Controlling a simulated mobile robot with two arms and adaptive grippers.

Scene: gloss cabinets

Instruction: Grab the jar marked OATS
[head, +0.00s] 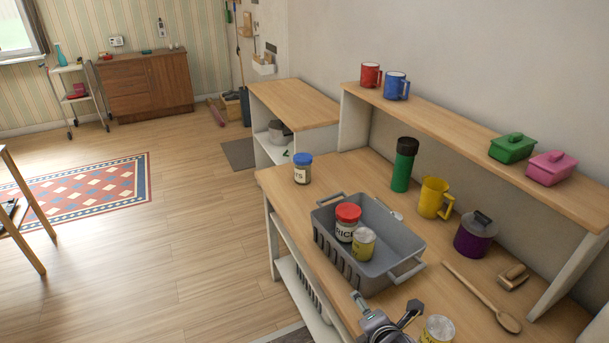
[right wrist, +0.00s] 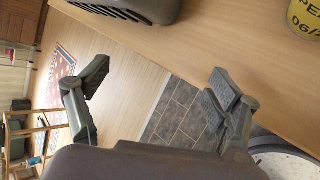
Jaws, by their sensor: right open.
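A jar with a blue lid (head: 302,168) stands upright at the far left corner of the wooden counter. Its label is small and turned partly away; only its last letters, seemingly "TS", show. A red-lidded jar (head: 347,221) marked RICE stands in the grey basket. My right gripper (head: 386,302) is open and empty at the counter's front edge, well apart from the blue-lidded jar. Its two spread fingers show in the right wrist view (right wrist: 158,90), with nothing between them. The blue-lidded jar is not seen there. My left gripper is not in view.
The grey basket (head: 328,214), also holding a yellow can (head: 363,244), stands between my right gripper and the blue-lidded jar. Another can (head: 437,330) is close beside the gripper. A green bottle (head: 403,165), yellow mug (head: 433,198), purple pot (head: 474,236) and wooden spoon (head: 484,298) are farther back.

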